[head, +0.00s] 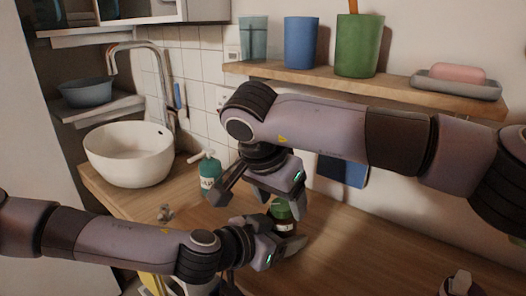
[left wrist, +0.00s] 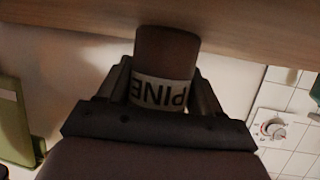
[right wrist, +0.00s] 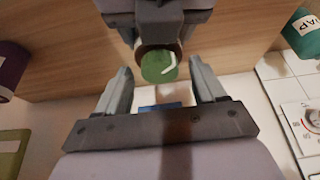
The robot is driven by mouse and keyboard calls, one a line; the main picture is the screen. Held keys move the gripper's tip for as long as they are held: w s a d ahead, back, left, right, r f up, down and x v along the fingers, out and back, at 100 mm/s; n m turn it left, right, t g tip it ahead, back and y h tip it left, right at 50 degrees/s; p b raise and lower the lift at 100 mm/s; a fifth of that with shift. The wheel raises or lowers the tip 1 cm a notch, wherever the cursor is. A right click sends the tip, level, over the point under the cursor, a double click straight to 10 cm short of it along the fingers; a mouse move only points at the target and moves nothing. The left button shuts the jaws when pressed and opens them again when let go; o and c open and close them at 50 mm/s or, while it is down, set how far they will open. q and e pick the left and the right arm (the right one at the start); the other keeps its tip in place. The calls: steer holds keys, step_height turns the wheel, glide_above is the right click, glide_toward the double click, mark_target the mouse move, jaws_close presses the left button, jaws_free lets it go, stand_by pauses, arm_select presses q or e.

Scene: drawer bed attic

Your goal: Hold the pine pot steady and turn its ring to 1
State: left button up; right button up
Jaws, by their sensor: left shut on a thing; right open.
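The pine pot is a small dark brown jar with a white PINE label (left wrist: 163,93) and a green top (right wrist: 158,67). My left gripper (head: 288,245) is shut around the pot's body, one finger on each side, as the left wrist view shows. My right gripper (head: 256,192) is open above the pot, apart from it. In the right wrist view the green top lies just beyond the fingertips, between them. A pale mark shows on it. I cannot read any number on the ring.
A teal soap bottle (head: 209,175) stands left of the right gripper, near a white basin (head: 128,155) and tap. A wall shelf (head: 370,87) with cups and a soap dish runs above.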

steer(key=shift+d+n+y, duration=0.1)
steer(key=shift+n+y, duration=0.2)
steer(key=shift+n, duration=0.4)
steer(key=v, duration=1.2)
steer(key=w+f+m+g, duration=0.1)
steer(key=f+m, duration=0.2)
steer(key=w+f+m+g+h, duration=0.1)
steer(key=f+m, duration=0.2)
steer(key=f, duration=0.1)
steer(key=w+f+m+h, duration=0.1)
steer(key=w+f+m, duration=0.1)
steer(key=f+m, duration=0.1)
steer(key=shift+d+f+m+g, duration=0.2)
steer(key=shift+d+m+g, duration=0.1)
steer(key=shift+d+g, duration=0.1)
steer(key=shift+w+d+f+m, duration=0.1)
steer(key=shift+w+f+m, duration=0.05)
steer(key=shift+f+m, duration=0.25)
steer(key=n, duration=0.2)
steer(key=n+t, duration=0.1)
steer(key=n, duration=0.1)
steer(key=shift+s+d, duration=0.15)
steer(key=shift+s, duration=0.05)
steer(key=n, duration=0.2)
steer(key=n+t+y, duration=0.1)
steer(key=n, duration=0.1)
steer(key=shift+s+d+n+t+y, duration=0.2)
steer(key=shift+n+t+y, duration=0.1)
steer(key=shift+n, duration=0.1)
steer(key=v, duration=1.2)
